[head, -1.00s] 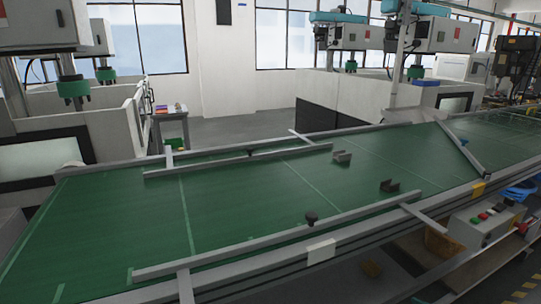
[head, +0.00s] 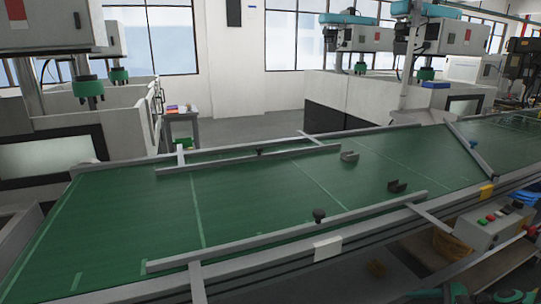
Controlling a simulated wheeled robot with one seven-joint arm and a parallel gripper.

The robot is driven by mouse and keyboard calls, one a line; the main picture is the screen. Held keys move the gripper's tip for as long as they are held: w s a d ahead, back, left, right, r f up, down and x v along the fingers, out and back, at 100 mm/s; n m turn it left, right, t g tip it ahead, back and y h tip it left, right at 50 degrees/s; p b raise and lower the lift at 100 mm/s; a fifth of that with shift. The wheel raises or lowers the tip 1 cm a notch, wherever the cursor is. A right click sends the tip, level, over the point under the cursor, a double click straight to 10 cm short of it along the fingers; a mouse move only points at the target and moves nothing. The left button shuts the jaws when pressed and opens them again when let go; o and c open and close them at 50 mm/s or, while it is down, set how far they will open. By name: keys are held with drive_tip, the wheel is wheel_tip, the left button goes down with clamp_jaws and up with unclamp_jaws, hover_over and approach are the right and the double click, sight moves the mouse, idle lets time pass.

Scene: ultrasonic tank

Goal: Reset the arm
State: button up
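A long green conveyor belt (head: 130,220) with grey metal side rails runs across the view from lower left to upper right. Two small dark U-shaped brackets lie apart on the belt, one farther back (head: 349,156) and one nearer the front rail (head: 396,187).
A control box (head: 492,226) with coloured buttons sits at the belt's front right. A diagonal bar (head: 462,137) crosses the belt's far right. White machines with green heads (head: 88,88) stand behind. A small table (head: 182,122) stands behind the belt. The belt's left part is clear.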

drive_tip(key=s+a+r+n+g+h, duration=0.2)
drive_tip(key=s+r+n, duration=0.5)
drive_tip(key=s+r, duration=0.5)
drive_tip(key=s+a+r+n+g+h, duration=0.2)
drive_tip(key=s+r+n+g+h, duration=0.2)
drive_tip(key=s+r+n, duration=0.3)
drive_tip(key=s+r+g, duration=0.1)
drive_tip(key=s+r, duration=0.4)
drive_tip(key=r, duration=0.5)
drive_tip(key=shift+a+n+h, duration=0.25)
drive_tip(key=shift+n+h, duration=0.15)
drive_tip(key=shift+w+f, duration=0.2)
drive_tip(key=shift+w, duration=0.45)
